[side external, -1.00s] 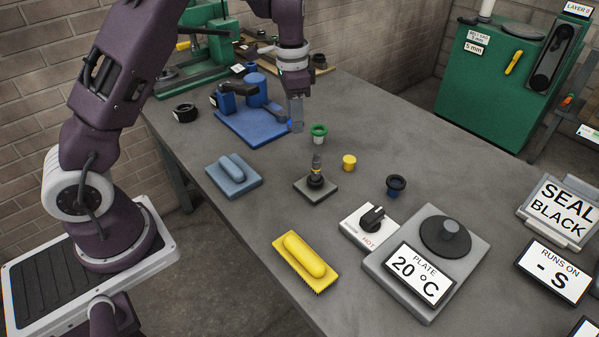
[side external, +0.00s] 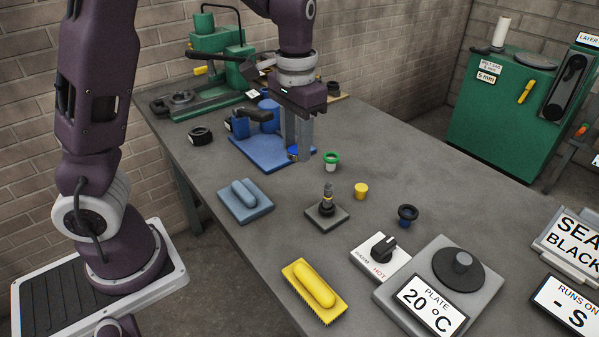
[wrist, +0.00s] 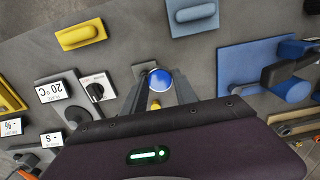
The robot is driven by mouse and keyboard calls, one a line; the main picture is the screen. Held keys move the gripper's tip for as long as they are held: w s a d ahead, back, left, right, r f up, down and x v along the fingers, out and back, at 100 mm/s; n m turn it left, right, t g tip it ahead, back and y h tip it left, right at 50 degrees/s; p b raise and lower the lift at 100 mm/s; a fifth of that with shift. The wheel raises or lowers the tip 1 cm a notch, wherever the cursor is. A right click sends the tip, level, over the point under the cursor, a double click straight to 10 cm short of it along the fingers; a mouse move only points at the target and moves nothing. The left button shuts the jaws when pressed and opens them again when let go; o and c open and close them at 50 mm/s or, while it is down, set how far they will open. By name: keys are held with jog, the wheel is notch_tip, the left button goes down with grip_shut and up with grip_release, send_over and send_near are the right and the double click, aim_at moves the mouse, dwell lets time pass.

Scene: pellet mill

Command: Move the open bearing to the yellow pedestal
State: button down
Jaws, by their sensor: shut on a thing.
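My gripper (side external: 298,153) is shut on a small round piece with a bright blue face (side external: 293,152). It holds this piece above the table, by the front right edge of the blue base plate. In the wrist view, the blue face (wrist: 160,80) fills the gap at the fingertips. I cannot tell whether this piece is the open bearing. The yellow pedestal (side external: 361,191) stands on the table to the right of my gripper, with nothing on it. In the wrist view, a bit of yellow (wrist: 155,105) shows between the fingers.
A white cup-like stand with a green ring (side external: 331,159) is close to the right of my gripper. A dark post on a square plate (side external: 327,214), a blue stand with a dark ring (side external: 407,214) and a hot plate (side external: 440,285) stand nearer. The right rear table is clear.

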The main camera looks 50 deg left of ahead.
jog(key=w+d+r+m, duration=0.1)
jog(key=w+d+m, duration=0.15)
jog(key=w, duration=0.55)
jog(key=w+d+r+m, duration=0.2)
jog(key=w+m, duration=0.2)
jog(key=w, duration=0.3)
jog(key=f, duration=0.5)
jog(key=shift+w+d+f, duration=0.1)
jog(key=shift+w+d, duration=0.15)
jog(key=shift+f, duration=3.5)
jog(key=shift+f, duration=0.5)
